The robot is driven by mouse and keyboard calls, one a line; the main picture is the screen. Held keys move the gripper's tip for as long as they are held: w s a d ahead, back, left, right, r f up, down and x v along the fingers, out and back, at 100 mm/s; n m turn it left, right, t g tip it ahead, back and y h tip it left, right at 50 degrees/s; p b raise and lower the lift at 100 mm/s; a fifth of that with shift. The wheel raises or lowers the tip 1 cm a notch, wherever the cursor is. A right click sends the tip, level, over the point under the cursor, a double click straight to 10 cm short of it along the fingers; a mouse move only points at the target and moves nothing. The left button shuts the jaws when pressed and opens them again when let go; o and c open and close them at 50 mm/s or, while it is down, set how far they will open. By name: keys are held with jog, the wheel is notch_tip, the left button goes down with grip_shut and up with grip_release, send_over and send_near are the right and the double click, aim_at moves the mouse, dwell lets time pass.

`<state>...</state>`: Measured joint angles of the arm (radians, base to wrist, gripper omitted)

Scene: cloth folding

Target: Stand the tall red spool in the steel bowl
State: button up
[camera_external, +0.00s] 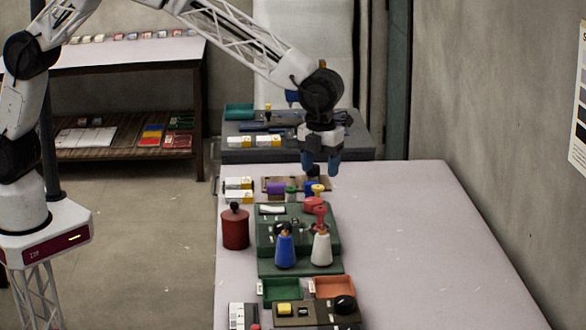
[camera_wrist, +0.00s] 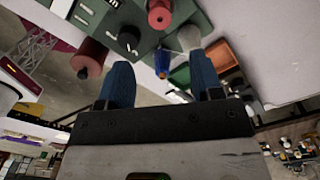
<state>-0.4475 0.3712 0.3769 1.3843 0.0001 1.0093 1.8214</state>
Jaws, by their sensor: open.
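A red spool-like piece (camera_external: 315,206) with a flared top stands on the green board, just behind the white cone; the wrist view shows a red cylinder (camera_wrist: 160,15) with a hole in its end at the top. A wider red canister (camera_external: 235,230) with a black knob stands left of the board and also shows in the wrist view (camera_wrist: 90,57). I cannot make out a steel bowl for certain in either view. My gripper (camera_external: 321,167) is open and empty, its blue fingers pointing down above the far part of the table; the fingers also show in the wrist view (camera_wrist: 162,80).
The green board (camera_external: 328,260) carries a blue cone (camera_external: 284,248) and a white cone (camera_external: 321,247). Nearer are a green tray (camera_external: 263,291) and an orange tray (camera_external: 347,285). Several small boxes and cylinders lie behind the board. The table's right side (camera_external: 430,250) is clear.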

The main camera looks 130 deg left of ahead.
jog(key=s+d+r+n+t, duration=0.1)
jog(key=s+d+r+n, duration=0.3)
jog(key=s+d+r, duration=0.65)
jog(key=s+d+r+n, duration=0.4)
jog(key=s+d+r, duration=0.4)
jog(key=s+d, duration=0.6)
jog(key=s+d+f+n, duration=0.1)
jog(key=s+d, duration=0.4)
jog(key=s, duration=0.5)
jog(key=s+d+f+n+t, duration=0.1)
jog(key=s+d+n, duration=0.3)
jog(key=s, duration=0.6)
jog(key=s+d+f+n, duration=0.1)
jog(key=s+d+n, duration=0.1)
jog(key=s+d, duration=0.5)
jog(key=s, duration=0.4)
jog(key=shift+d+n+t, duration=0.3)
jog(key=shift+d, duration=0.05)
